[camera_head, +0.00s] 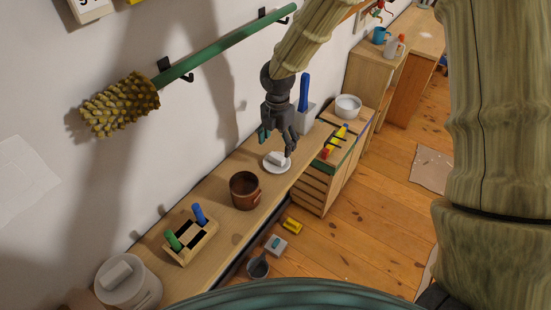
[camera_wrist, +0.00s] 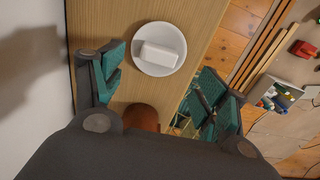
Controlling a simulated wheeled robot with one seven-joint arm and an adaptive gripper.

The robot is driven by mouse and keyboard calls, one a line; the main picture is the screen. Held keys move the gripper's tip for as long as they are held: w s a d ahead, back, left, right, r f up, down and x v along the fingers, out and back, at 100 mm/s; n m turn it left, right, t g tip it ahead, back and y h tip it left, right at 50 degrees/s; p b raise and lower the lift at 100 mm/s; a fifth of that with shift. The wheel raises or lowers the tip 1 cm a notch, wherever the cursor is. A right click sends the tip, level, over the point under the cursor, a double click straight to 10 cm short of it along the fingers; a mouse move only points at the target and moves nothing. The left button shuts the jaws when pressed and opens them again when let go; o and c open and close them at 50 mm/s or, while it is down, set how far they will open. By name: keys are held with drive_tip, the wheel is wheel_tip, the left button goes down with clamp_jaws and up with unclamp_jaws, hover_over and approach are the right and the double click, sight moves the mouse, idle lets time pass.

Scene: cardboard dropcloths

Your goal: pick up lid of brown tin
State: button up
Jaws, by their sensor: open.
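The brown tin (camera_head: 245,190) stands on the long wooden bench, with its dark inside showing at the top. In the wrist view only part of the brown tin (camera_wrist: 141,116) shows, below the white disc. A round white disc with a white block on top (camera_head: 277,162), like a lid with a grip, lies on the bench beside the tin. It also shows in the wrist view (camera_wrist: 159,49). My gripper (camera_head: 277,143) is open and empty above the disc. In the wrist view its teal fingers are spread to either side of the disc, apart from the block.
A wooden holder (camera_head: 190,243) with blue and green handles and a white canister (camera_head: 128,286) stand nearer on the bench. A white bowl (camera_head: 348,106) sits on the cabinet. The wall runs close along the bench's left.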

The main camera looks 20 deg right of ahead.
sight(277, 156)
drive_tip(key=shift+w+f+p, duration=0.15)
drive_tip(key=shift+f+p, duration=0.75)
drive_tip(key=shift+f, duration=2.7)
drive_tip(key=c, duration=0.9)
